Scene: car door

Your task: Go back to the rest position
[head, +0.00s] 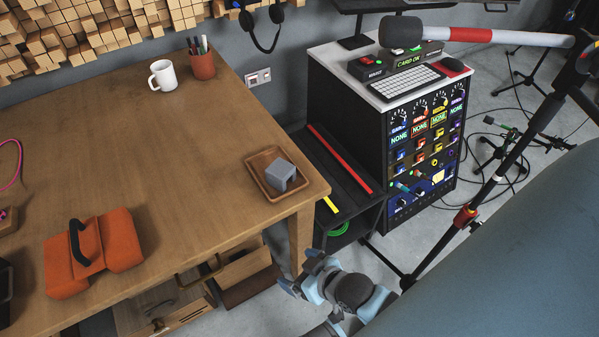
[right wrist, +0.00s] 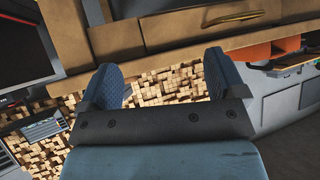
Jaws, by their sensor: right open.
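Behind the gap I see a wooden block wall panel (right wrist: 168,84) and the underside of wooden furniture. My left gripper is not in view.
On the desk stand an orange case (head: 115,258), a white mug (head: 163,75), a pen cup (head: 203,62) and a small tray (head: 262,185) with a grey block (head: 281,174). A rack (head: 425,140) with knobs and a microphone boom stand (head: 470,213) are to the right.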

